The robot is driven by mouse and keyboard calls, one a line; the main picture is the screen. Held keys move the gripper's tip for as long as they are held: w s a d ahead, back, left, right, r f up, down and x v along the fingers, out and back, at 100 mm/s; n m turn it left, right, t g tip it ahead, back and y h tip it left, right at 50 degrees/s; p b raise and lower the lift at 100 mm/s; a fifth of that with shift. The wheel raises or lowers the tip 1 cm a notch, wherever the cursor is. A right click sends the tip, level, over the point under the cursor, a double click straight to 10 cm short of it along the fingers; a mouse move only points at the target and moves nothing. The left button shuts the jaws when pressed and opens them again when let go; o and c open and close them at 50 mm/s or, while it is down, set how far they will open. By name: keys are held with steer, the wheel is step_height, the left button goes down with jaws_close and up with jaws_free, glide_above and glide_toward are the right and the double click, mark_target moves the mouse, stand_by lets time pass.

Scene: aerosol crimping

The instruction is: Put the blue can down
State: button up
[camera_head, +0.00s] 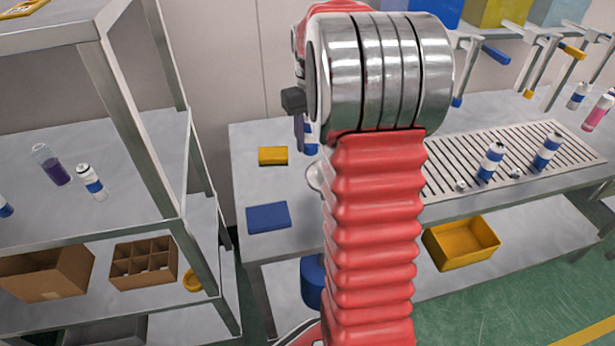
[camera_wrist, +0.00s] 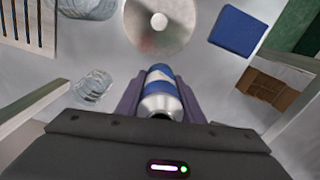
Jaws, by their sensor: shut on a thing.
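My gripper (camera_wrist: 160,92) is shut on the blue can, with a dark finger on each side of it. The blue can (camera_wrist: 162,96) has a blue and white body and a silvery end towards the camera in the wrist view. In the head view my gripper (camera_head: 302,132) is mostly hidden behind my arm, and only a sliver of the blue can (camera_head: 312,139) shows beside it. The held can is over the steel bench (camera_head: 250,183). I cannot tell whether its far end touches the surface.
A yellow block (camera_head: 273,156) and a blue block (camera_head: 268,217) lie on the bench. A round metal disc (camera_wrist: 160,22) and a clear container (camera_wrist: 92,85) are near the can. Other cans (camera_head: 489,162) stand on the slotted grate (camera_head: 450,181). A metal rack (camera_head: 128,125) stands left.

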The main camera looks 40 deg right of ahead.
mark_target(310, 153)
steer(key=shift+f, duration=2.55)
steer(key=shift+f, duration=2.5)
steer(key=o, duration=1.1)
step_height(310, 153, up, 12)
steer(key=shift+r, duration=0.1)
